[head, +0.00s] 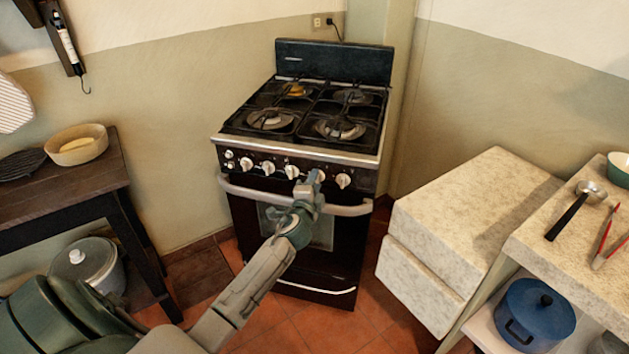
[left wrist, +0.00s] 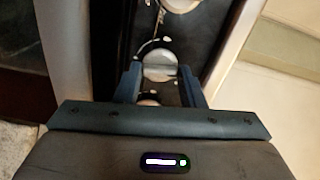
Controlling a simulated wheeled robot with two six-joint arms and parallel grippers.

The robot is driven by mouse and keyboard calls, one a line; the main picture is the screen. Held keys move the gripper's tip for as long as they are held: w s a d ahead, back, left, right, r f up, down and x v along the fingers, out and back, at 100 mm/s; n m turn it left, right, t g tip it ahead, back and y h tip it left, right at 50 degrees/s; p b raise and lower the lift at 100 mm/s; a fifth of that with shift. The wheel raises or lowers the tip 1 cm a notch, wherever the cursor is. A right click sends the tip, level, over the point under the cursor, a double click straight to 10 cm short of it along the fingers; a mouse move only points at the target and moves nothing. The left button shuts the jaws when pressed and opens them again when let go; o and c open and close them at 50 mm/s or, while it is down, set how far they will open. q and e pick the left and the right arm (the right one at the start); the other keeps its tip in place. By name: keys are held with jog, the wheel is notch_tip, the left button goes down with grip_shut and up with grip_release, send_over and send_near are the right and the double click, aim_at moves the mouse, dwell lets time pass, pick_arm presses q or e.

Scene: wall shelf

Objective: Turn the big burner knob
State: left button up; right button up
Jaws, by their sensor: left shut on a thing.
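The stove (head: 300,150) stands in the corner with a row of several pale round knobs along its dark front panel. My left gripper (head: 314,182) reaches up to this panel and is shut on the knob second from the right (head: 320,174), partly covering it. In the left wrist view the dark fingers (left wrist: 160,78) sit on both sides of the round pale knob (left wrist: 159,64), which has a flat ridge across it. I cannot tell by size whether it is the big burner knob. My right gripper is not in view.
The oven door handle (head: 345,210) runs just below the knobs, close to my arm. The rightmost knob (head: 343,181) is beside the gripper. A stone-topped cabinet (head: 465,205) stands on the right, and a dark wooden table (head: 85,180) on the left.

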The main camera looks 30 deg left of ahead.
pick_arm(q)
jog(key=shift+m+p, duration=0.3)
jog(key=shift+m, duration=0.6)
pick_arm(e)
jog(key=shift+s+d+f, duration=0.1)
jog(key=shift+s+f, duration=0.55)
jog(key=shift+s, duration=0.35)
pick_arm(q)
jog(key=o, duration=1)
